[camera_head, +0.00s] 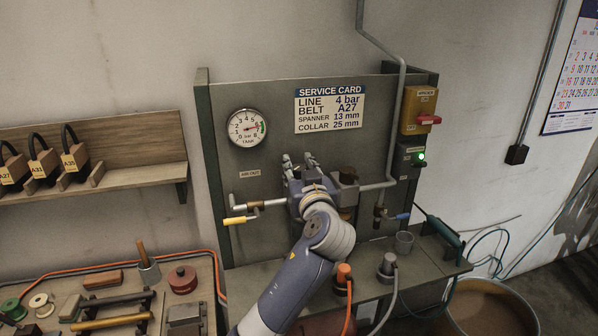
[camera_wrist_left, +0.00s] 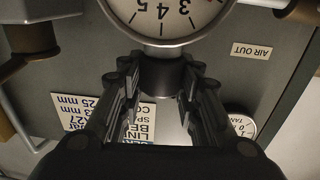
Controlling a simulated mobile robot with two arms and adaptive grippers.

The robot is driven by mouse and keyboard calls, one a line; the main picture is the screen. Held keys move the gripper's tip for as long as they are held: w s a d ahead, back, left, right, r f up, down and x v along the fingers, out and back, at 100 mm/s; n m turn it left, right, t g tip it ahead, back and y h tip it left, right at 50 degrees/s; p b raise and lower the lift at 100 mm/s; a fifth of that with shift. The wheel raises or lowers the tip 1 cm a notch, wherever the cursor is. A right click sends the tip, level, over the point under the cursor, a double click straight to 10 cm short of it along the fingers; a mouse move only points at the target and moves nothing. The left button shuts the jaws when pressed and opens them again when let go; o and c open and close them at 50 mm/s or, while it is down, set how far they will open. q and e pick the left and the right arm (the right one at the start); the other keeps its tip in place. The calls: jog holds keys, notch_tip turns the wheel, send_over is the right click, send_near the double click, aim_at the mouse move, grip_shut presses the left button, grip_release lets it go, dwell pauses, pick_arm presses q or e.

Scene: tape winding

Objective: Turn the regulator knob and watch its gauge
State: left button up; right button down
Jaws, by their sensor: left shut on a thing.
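My left gripper (camera_head: 300,162) is up against the panel, below the service card, and hides most of the regulator in the head view. In the left wrist view, its fingers (camera_wrist_left: 160,72) are shut on the dark round regulator knob (camera_wrist_left: 160,78), one on each side. The regulator's gauge (camera_wrist_left: 165,18) is cut off by the top edge of that view. Its numbers 3, 4 and 5 show upside down, and I cannot make out its needle. My right gripper is not in view.
A tank gauge (camera_head: 247,127) and the service card (camera_head: 330,109), reading LINE 4 bar, are on the panel. A red-handled switch box (camera_head: 419,110) and green lamp (camera_head: 419,158) are at right. Hose fittings (camera_head: 387,265) are on the ledge.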

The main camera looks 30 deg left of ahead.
pick_arm(q)
jog(key=shift+g, duration=0.3)
jog(key=o, duration=1.1)
jog(key=shift+d, duration=0.1)
jog(key=v, duration=1.2)
jog(key=shift+f, duration=0.15)
